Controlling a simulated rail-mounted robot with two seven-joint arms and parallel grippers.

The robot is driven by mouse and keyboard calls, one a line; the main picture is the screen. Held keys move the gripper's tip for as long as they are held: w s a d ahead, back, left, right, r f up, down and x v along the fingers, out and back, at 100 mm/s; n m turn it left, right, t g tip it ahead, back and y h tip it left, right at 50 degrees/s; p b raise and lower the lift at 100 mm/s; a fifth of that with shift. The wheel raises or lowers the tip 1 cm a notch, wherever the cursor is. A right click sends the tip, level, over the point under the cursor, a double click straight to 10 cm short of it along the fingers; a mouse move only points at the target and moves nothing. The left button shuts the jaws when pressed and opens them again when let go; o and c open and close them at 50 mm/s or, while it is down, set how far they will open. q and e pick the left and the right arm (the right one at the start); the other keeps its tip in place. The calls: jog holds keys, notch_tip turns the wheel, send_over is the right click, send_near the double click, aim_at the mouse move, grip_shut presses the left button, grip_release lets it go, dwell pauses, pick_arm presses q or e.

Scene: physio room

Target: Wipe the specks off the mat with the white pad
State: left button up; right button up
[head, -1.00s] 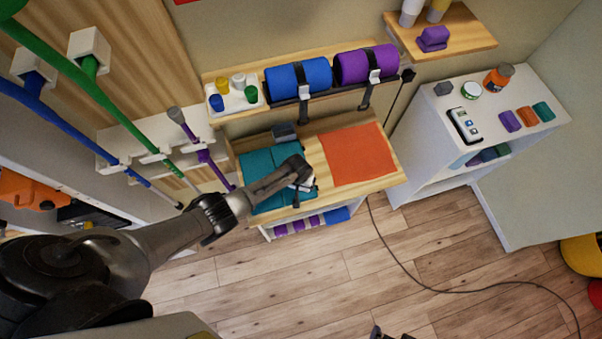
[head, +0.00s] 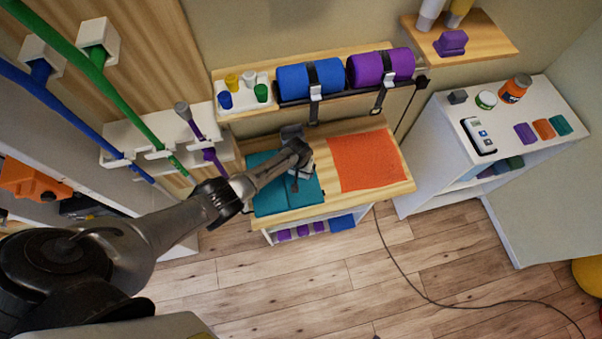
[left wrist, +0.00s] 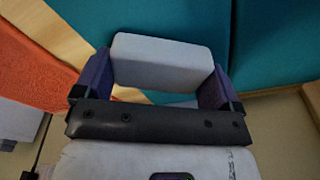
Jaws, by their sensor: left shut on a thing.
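A teal mat (head: 268,203) with a seam lies on the left part of the wooden bench top; it also shows in the left wrist view (left wrist: 275,45). My left gripper (head: 302,172) is over the right part of this mat. In the left wrist view its two purple-grey fingers (left wrist: 158,83) are shut on the white pad (left wrist: 165,62), a pale block held across between them. The pad is over or on the teal surface; I cannot tell whether it touches. I cannot make out any specks; the arm hides part of the mat. My right gripper is not in view.
An orange mat (head: 366,161) lies to the right on the bench (head: 400,187). Above is a shelf with blue (head: 306,78) and purple rolls (head: 380,68). A white cabinet (head: 420,150) stands at the right.

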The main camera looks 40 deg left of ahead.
pick_arm(q)
jog(key=shift+w+a, duration=0.3)
jog(key=shift+a, duration=0.1)
jog(key=shift+w+a+f+b, duration=0.2)
jog(key=shift+w+a+b, duration=0.6)
jog(key=shift+b, duration=0.3)
jog(key=shift+w+a+r+b, duration=0.1)
jog(key=shift+w+a+b, duration=0.25)
jog(key=shift+a, duration=0.2)
jog(key=shift+r, duration=0.15)
notch_tip(320, 180, up, 3)
jog(key=p, duration=0.4)
jog(key=shift+r, duration=0.2)
notch_tip(320, 180, up, 2)
jog(key=shift+r+p, duration=0.25)
jog(key=shift+p, duration=0.95)
jog(key=shift+f, duration=0.1)
